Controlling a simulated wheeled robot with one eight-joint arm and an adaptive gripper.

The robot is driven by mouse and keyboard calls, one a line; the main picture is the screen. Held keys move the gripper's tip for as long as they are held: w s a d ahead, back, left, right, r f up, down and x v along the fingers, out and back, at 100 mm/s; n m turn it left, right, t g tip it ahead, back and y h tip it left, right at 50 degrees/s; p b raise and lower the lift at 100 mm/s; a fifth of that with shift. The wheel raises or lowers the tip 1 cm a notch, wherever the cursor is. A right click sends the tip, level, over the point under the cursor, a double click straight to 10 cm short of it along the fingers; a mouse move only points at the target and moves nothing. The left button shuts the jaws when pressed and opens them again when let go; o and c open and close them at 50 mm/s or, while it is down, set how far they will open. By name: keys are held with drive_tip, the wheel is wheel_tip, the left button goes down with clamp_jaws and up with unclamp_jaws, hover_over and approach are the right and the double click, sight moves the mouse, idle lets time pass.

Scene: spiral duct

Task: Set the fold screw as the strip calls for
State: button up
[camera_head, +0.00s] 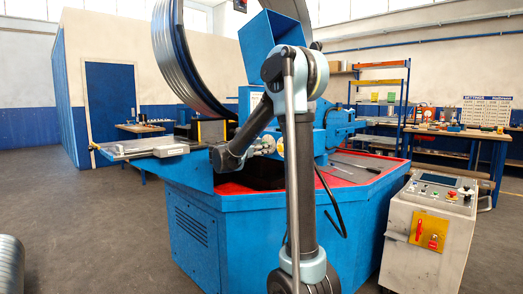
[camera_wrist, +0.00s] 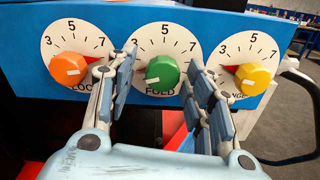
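The FOLD dial has a green knob (camera_wrist: 162,72) on a white numbered face, in the middle of three dials in the wrist view. A red pointer tip shows at the knob's left, toward the low numbers; the exact reading is partly hidden by a finger. My gripper (camera_wrist: 160,75) is open, with one finger on each side of the green knob. Small gaps seem to show, but I cannot tell whether either pad touches. In the head view my gripper (camera_head: 265,146) is at the blue machine's dial panel, and my arm hides much of it. I cannot make out the strip's markings.
An orange-red knob (camera_wrist: 68,68) sits left of the fingers and a yellow knob (camera_wrist: 252,80) right, close by. A control cabinet (camera_head: 430,235) stands right of the blue machine (camera_head: 225,235). Tools lie on its red top (camera_head: 375,168). Grey floor is open at left.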

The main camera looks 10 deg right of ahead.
drive_tip(key=v, duration=1.2)
idle(0.4)
drive_tip(key=s+d+f+m+g+y, duration=0.55)
drive_tip(key=s+d+f+m, duration=0.5)
drive_tip(key=s+d, duration=0.55)
drive_tip(key=s+a+f+m+g+y, duration=0.1)
drive_tip(key=s+a+f+m+y, duration=0.2)
drive_tip(key=s+f+m, duration=0.3)
drive_tip(key=s+a+f+m+g+y, duration=0.2)
drive_tip(key=s+f+m+y, duration=0.4)
drive_tip(key=s+f, duration=0.6)
drive_tip(key=s+a, duration=0.1)
drive_tip(key=s, duration=0.2)
drive_tip(key=shift+s+f, duration=0.2)
drive_tip(key=shift+s, duration=0.05)
drive_tip(key=shift+a+m, duration=0.15)
drive_tip(key=shift+m, duration=0.1)
